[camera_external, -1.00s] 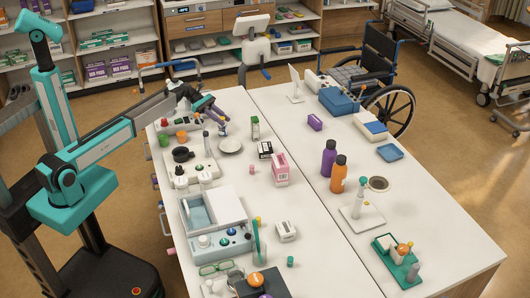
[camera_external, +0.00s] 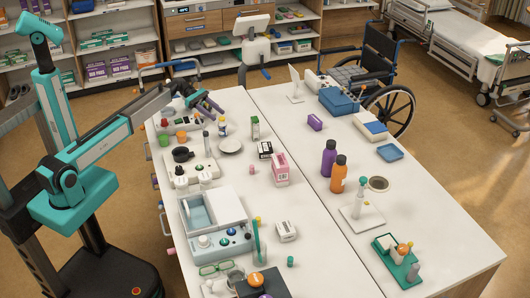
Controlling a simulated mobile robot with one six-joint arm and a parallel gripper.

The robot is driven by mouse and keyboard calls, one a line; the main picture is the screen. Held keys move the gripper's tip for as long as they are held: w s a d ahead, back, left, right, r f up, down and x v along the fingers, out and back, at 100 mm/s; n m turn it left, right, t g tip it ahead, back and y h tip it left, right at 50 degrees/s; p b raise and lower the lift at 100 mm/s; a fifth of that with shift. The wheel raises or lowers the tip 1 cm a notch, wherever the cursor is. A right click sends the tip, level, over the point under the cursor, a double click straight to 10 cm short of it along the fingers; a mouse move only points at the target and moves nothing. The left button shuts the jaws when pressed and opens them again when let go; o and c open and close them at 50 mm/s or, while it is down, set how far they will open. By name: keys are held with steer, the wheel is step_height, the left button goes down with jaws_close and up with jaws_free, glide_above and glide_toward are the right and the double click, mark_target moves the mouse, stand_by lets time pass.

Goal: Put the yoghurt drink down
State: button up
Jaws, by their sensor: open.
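A small white bottle with blue and yellow on it (camera_external: 223,128), which looks like the yoghurt drink, stands upright on the near white table (camera_external: 262,210), towards its far end. My gripper (camera_external: 212,104) is open, above and to the left of the bottle in the picture. Its dark fingers look apart from the bottle and empty, though they are small in this view.
A white dish (camera_external: 230,146) lies just in front of the bottle. A green-and-white carton (camera_external: 255,127) stands to its right. A pink-and-white carton (camera_external: 281,169) stands nearer the camera.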

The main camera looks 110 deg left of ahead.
steer(key=b+v, duration=0.1)
steer(key=v, duration=0.6)
steer(key=shift+s, duration=0.2)
steer(key=shift+r, duration=0.1)
stand_by(0.4)
